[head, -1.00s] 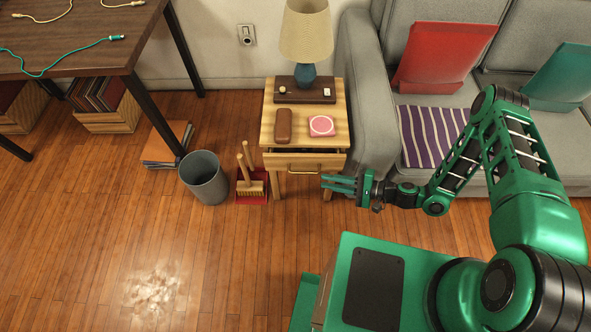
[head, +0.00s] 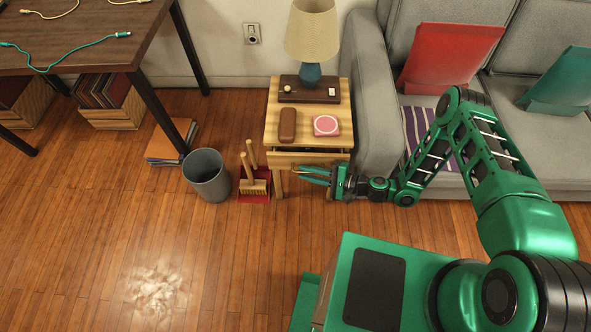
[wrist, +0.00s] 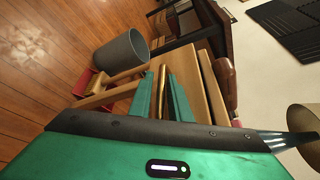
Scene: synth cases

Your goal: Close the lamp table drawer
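The wooden lamp table (head: 276,138) stands left of the sofa. Its drawer (head: 292,159) is pulled out a little, with a dark gap showing under the tabletop. The drawer front also shows in the wrist view (wrist: 204,90). My gripper (head: 303,173) is at the drawer front, pointing left. In the wrist view, its two green fingers (wrist: 160,82) are apart, with the brass handle (wrist: 164,92) running between them. I see no clear grip on the handle. In the head view, my gripper hides most of the handle.
A lamp (head: 312,32), a brown case (head: 288,125) and a pink-topped box (head: 326,125) are on the table. A grey bin (head: 207,177) and a brush with red dustpan (head: 254,186) stand left of it. The sofa (head: 362,100) is close on the right. Floor in front is clear.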

